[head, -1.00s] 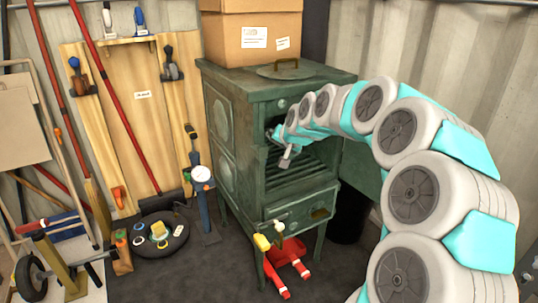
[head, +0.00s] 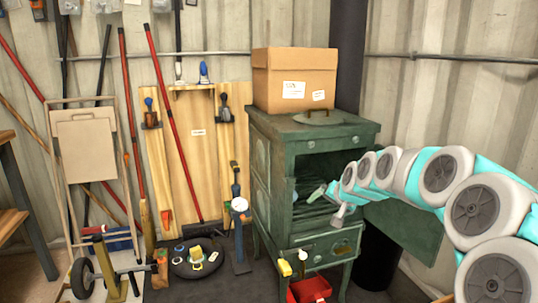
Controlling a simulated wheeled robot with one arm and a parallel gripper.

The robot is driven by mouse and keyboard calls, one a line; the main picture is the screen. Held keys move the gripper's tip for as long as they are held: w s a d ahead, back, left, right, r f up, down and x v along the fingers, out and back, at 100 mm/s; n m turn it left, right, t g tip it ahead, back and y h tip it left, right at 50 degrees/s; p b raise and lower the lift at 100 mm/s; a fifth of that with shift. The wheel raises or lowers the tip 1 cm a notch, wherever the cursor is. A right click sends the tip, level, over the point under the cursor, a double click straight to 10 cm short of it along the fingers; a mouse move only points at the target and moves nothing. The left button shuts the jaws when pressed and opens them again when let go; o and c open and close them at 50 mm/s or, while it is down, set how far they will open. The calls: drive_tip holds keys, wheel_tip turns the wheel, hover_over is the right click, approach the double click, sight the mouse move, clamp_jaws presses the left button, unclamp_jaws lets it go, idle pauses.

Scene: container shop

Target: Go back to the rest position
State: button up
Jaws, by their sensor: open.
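My gripper (head: 331,203) is in front of the open mouth of the green stove (head: 273,185), at the end of my white and teal arm. Its two fingers stand apart, and I see nothing between them. The stove's door (head: 408,228) hangs open to the right, partly behind my arm. The rack inside the stove (head: 312,210) is partly hidden by the gripper.
A cardboard box (head: 295,80) sits on the stove. A red toolbox-like object (head: 308,290) lies on the floor before it. A round black tray (head: 197,266) with small items, a hand truck (head: 92,185) and long-handled tools stand to the left. A dark bin (head: 378,262) is behind the door.

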drive_tip(key=s+a+n+g+p, duration=0.1)
drive_tip(key=s+a+n+g, duration=0.15)
drive_tip(key=s, duration=0.75)
drive_tip(key=s+a+n+g+p, duration=0.1)
drive_tip(key=s+a+g, duration=0.15)
drive_tip(key=s, duration=0.75)
drive_tip(key=s+d+f+n+g+h+p, duration=0.1)
drive_tip(key=s+d+f+g, duration=0.1)
drive_tip(key=s, duration=1.3)
drive_tip(key=s+d+f+n+g+h+p, duration=0.1)
drive_tip(key=s+d+g+p, duration=0.1)
drive_tip(key=s, duration=1.4)
drive_tip(key=shift+f+g+h, duration=0.4)
drive_tip(key=shift+g, duration=0.3)
